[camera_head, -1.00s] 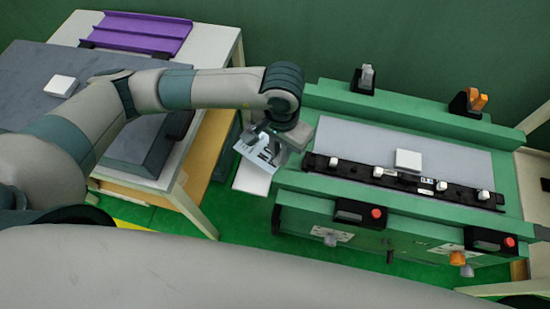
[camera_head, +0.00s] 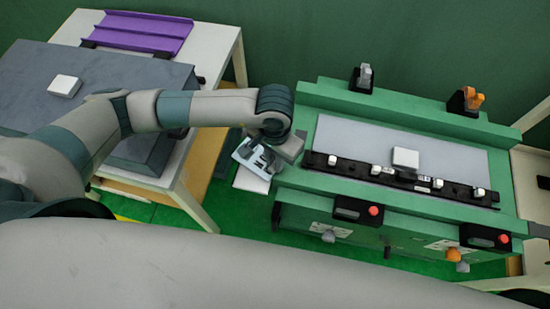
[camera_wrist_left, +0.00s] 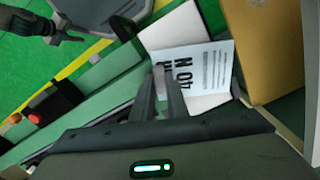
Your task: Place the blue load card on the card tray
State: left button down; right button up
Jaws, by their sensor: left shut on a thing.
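My left gripper (camera_head: 268,158) is shut on the load card (camera_head: 250,154), just left of the green station. In the left wrist view the card (camera_wrist_left: 203,72) is pale blue-white with dark print reading "40 N", and the fingers (camera_wrist_left: 168,78) grip its edge. A white flat plate (camera_head: 250,183) lies beneath the card, beside the station's left end; it looks like the card tray. The plate also shows behind the card in the left wrist view (camera_wrist_left: 172,32). I cannot tell whether card and plate touch. My right gripper (camera_wrist_left: 62,38) seems to show at the wrist view's upper left, its jaws unclear.
The green station (camera_head: 310,185) carries a black strip (camera_head: 340,166) with white clips and a white block (camera_head: 405,157). A table (camera_head: 205,70) at left holds a purple tray (camera_head: 140,32) and a grey slab (camera_head: 110,75). Green floor shows between them.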

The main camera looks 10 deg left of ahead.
pick_arm(q)
jog(key=shift+f, duration=0.2)
pick_arm(e)
jog(key=shift+w+d, duration=0.1)
jog(key=shift+w, duration=0.55)
pick_arm(q)
jog(key=shift+f, duration=0.1)
pick_arm(e)
jog(key=shift+s, duration=0.1)
pick_arm(q)
jog(key=c, duration=1.7)
grip_release()
jog(key=shift+c, duration=0.2)
pick_arm(e)
jog(key=shift+s+a, duration=0.2)
jog(key=shift+s, duration=0.1)
jog(key=shift+w+r, duration=0.1)
jog(key=shift+w, duration=0.2)
jog(key=shift+d, duration=0.1)
